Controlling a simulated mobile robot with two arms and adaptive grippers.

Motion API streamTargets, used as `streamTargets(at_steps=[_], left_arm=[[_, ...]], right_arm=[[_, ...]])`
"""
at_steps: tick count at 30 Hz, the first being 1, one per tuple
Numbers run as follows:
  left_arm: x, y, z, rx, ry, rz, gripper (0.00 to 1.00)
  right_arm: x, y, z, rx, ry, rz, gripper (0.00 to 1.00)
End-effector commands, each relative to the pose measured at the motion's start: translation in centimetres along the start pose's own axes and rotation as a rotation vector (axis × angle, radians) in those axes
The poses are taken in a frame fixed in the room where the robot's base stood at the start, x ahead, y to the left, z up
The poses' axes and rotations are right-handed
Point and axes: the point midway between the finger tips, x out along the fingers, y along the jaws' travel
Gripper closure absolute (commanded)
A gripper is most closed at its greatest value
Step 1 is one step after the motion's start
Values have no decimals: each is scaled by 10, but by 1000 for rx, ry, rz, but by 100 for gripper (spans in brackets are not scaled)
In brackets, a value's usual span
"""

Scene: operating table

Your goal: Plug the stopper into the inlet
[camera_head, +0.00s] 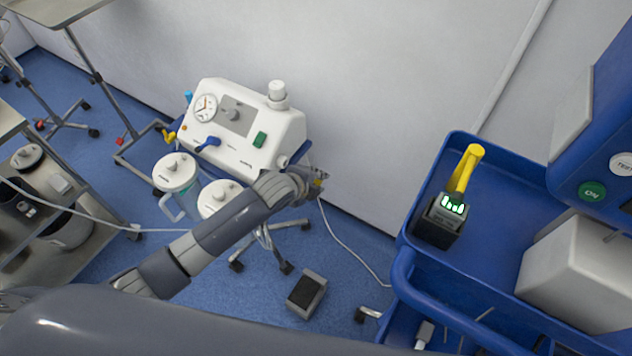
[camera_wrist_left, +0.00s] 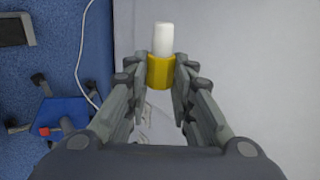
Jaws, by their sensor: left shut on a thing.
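The stopper has a yellow body (camera_wrist_left: 160,72) and a white end (camera_wrist_left: 163,38) in the left wrist view. My left gripper (camera_wrist_left: 160,80) is shut on the yellow part, and the white end points away from the gripper. In the head view my left gripper (camera_head: 316,182) is just right of the white suction machine (camera_head: 240,120), apart from it, and mostly hides the stopper. I cannot tell which is the inlet. My right gripper is out of view.
Two lidded jars, one of them (camera_head: 175,172), hang in front of the machine. A blue cart (camera_head: 490,235) at the right holds a dark device with a yellow handle (camera_head: 464,172). A pedal (camera_head: 307,293) and a cable (camera_head: 345,250) lie on the floor. The wall is behind.

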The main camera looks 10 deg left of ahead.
Motion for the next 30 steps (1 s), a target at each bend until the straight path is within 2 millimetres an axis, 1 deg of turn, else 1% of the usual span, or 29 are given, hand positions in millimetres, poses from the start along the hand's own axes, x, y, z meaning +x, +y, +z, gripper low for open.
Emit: streamTargets(at_steps=[4,14,20,30], left_arm=[[4,0,0,23,22,-15,100],[4,-1,0,26,24,-17,100],[2,-2,0,25,21,-21,100],[4,-1,26,27,18,-21,100]], right_arm=[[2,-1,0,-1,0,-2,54],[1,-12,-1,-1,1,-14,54],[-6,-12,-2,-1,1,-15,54],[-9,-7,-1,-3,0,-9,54]])
